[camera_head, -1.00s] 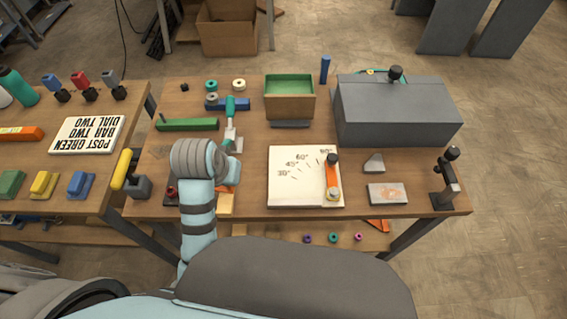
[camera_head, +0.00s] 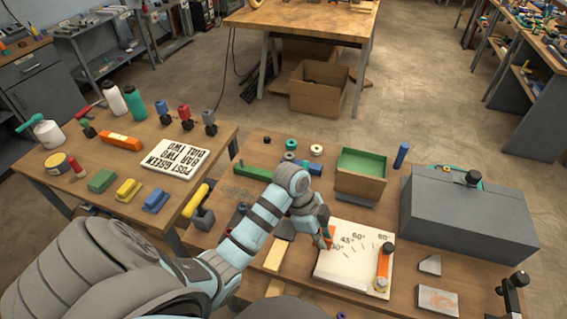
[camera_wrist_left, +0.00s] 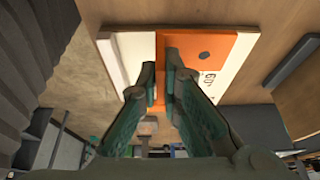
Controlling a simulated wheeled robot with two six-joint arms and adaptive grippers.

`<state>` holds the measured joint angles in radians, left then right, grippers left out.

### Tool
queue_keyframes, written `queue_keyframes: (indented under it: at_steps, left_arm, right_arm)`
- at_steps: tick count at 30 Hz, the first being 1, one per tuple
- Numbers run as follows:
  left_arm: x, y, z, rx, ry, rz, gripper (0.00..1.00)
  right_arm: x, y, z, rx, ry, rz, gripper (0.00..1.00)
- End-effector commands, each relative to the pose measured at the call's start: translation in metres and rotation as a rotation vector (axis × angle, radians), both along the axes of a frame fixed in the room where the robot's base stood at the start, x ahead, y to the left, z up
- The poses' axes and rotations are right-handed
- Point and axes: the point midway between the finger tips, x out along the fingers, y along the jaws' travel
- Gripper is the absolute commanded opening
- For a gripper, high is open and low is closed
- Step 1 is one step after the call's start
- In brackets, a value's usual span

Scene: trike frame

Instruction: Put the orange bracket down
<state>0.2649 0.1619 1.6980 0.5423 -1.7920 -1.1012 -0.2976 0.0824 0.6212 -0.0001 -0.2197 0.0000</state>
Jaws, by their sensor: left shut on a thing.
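My left gripper (camera_head: 318,236) is shut on the orange bracket (camera_head: 328,233) at the left part of the white angle board (camera_head: 345,270). In the left wrist view the bracket (camera_wrist_left: 215,48) shows as an orange plate with a dark hole, one part of it between the fingertips (camera_wrist_left: 165,75). It overlaps the board (camera_wrist_left: 133,50) there and covers some of its markings. I cannot tell whether the bracket touches the board. My right gripper is in neither view.
A separate orange arm (camera_head: 384,262) with a knob sits on the board's right side. A wooden block (camera_head: 277,254) lies left of the board. A grey box (camera_head: 465,220), a green-lined bin (camera_head: 361,178) and a grey wedge (camera_head: 430,265) stand around it.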

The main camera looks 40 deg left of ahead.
Motion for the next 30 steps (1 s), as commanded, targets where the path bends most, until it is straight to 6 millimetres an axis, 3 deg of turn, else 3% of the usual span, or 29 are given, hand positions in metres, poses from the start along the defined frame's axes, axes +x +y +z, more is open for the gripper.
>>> queue_keyframes:
  at_steps: [3, 9, 12, 18, 26, 27, 28, 30]
  left_arm:
    - [-0.016, 0.046, 0.003, 0.011, 0.003, 0.004, 0.0]
    - [-0.033, 0.093, 0.003, 0.005, 0.002, 0.003, 0.0]
    - [-0.035, 0.1, -0.001, 0.001, 0.001, 0.003, 0.0]
    - [-0.036, 0.101, -0.033, -0.001, 0.002, 0.005, 0.0]
    - [-0.035, 0.1, -0.035, 0.0, -0.001, 0.003, 0.0]
    - [-0.036, 0.1, -0.035, 0.001, 0.001, 0.003, 0.11]
    - [-0.036, 0.1, -0.035, 0.001, 0.001, 0.003, 0.15]
    - [-0.036, 0.1, -0.035, 0.001, 0.001, 0.003, 0.15]
  right_arm:
    - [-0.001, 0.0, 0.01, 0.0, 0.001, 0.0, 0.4]
    - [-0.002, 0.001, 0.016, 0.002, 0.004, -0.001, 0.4]
    - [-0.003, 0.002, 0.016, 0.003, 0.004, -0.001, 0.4]
    - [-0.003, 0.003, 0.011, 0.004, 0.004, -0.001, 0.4]
    - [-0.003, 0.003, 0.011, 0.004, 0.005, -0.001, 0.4]
    - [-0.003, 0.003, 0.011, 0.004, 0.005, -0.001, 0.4]
    - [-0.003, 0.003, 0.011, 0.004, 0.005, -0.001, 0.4]
    - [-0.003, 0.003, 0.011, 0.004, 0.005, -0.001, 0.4]
